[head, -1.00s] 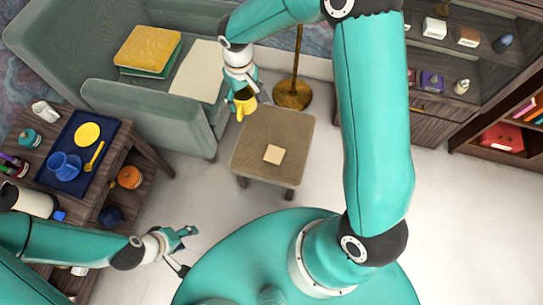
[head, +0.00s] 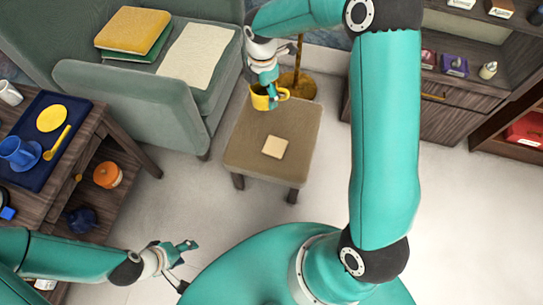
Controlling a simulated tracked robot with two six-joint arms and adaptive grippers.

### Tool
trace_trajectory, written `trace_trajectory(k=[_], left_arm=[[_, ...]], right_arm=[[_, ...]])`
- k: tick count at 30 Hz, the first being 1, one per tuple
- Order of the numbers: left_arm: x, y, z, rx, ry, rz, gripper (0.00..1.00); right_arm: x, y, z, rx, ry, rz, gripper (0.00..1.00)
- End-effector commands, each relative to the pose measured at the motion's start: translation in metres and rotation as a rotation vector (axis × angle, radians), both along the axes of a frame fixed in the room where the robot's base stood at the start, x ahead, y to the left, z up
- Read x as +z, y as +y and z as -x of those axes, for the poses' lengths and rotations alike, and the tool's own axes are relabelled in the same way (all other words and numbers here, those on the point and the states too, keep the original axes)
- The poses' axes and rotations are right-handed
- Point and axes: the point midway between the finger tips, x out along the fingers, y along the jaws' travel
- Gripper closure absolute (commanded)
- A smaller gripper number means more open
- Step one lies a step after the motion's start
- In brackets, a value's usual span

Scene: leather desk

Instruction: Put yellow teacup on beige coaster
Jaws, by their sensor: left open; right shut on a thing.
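The beige coaster (head: 274,147) lies bare near the middle of that table, nearer to me than the cup. My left gripper (head: 184,258) is open and empty, over the floor to the lower left of the table.
A side table on the left bears a blue tray (head: 28,178) with a yellow plate (head: 51,118), a yellow spoon (head: 57,143) and a blue cup (head: 15,150). A grey-green armchair (head: 120,90) stands at the back left. A brass lamp base (head: 302,88) stands behind the small table.

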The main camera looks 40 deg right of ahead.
Motion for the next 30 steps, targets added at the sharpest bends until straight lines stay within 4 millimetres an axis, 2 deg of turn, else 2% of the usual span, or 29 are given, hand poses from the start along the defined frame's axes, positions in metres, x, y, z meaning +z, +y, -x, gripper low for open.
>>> trace_trajectory(k=[1,6,12,18,23,26,30], left_arm=[[-0.026,0.000,0.000,0.000,0.000,0.000,0.47],[-0.067,0.000,0.000,0.000,0.000,0.000,0.47],[-0.107,0.000,0.000,0.000,0.000,0.000,0.47],[-0.128,0.000,0.000,0.000,0.000,0.000,0.47],[-0.135,0.000,0.000,0.000,0.000,0.000,0.47],[-0.139,0.000,0.000,0.000,0.000,0.000,0.47],[-0.147,0.000,0.000,0.000,0.000,0.000,0.47]], right_arm=[[-0.024,-0.005,-0.001,0.081,-0.002,0.001,0.75],[-0.062,-0.019,-0.001,0.398,-0.003,0.001,0.75],[-0.098,-0.034,-0.002,0.731,-0.003,0.002,0.75],[-0.117,-0.042,-0.001,0.941,-0.003,0.001,0.75],[-0.128,-0.045,-0.001,1.008,-0.001,0.000,0.75],[-0.142,-0.046,-0.001,1.016,0.000,0.000,0.75],[-0.175,-0.045,0.000,1.014,0.001,-0.002,0.75]])
